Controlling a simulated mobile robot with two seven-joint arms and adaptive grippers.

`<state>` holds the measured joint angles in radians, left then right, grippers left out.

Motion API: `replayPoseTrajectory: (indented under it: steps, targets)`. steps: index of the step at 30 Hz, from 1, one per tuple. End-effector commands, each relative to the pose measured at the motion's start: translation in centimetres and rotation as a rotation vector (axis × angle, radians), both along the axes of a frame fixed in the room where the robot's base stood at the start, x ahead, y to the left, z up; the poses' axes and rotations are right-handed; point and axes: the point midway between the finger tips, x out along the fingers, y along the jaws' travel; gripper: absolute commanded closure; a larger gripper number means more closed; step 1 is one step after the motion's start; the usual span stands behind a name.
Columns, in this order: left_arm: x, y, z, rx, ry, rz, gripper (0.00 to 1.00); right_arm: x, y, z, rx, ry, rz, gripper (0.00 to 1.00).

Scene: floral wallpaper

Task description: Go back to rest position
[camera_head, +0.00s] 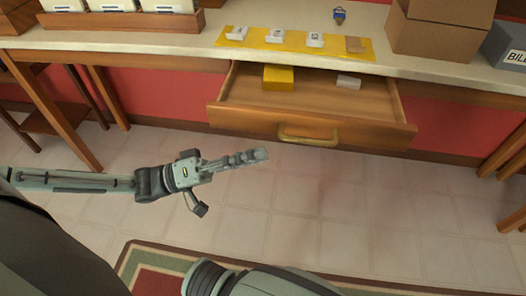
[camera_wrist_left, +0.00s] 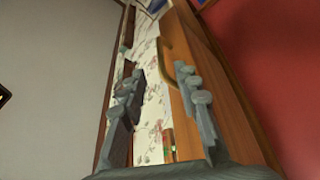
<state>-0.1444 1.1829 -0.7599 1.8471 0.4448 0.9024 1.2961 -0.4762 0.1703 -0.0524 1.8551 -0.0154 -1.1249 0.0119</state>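My left arm reaches in from the left in the head view. Its gripper (camera_head: 250,158) is in front of the open drawer (camera_head: 300,115), to the left of the drawer's handle (camera_head: 308,137) and apart from it. In the left wrist view the two fingers of this gripper (camera_wrist_left: 164,82) stand apart with nothing held between them. The handle (camera_wrist_left: 188,72) shows beyond the fingers there. A part of my own body or arm shows at the bottom of the head view. My right gripper is not in view.
The drawer holds a yellow box (camera_head: 278,79) and a small pale box (camera_head: 348,82). The counter (camera_head: 215,58) carries a yellow mat (camera_head: 262,44) with small items, a cardboard box (camera_head: 435,38), a grey box (camera_head: 505,48) and a wooden tray (camera_head: 120,22).

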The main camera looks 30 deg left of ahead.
Motion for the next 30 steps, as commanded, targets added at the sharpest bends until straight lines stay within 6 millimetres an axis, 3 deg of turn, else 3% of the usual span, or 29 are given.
replayPoseTrajectory:
  steps: [13, 17, 23, 27, 30]
  targets:
    - [0.1, -0.1, -0.1, 0.002, 0.0, 0.001, 0.68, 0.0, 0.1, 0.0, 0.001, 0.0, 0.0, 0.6]
    - [1.0, -1.1, -1.6, 0.068, -0.015, 0.047, 0.68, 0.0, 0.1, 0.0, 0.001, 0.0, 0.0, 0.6]
    - [5.2, -3.6, -9.0, 0.44, -0.04, 0.254, 0.68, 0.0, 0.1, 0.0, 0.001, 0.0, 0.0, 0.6]
    - [7.0, -2.0, -15.6, 0.804, 0.026, 0.384, 0.68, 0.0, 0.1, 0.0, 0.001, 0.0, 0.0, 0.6]
    - [6.1, 0.5, -20.5, 1.064, 0.141, 0.42, 0.68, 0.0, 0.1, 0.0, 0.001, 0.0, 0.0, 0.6]
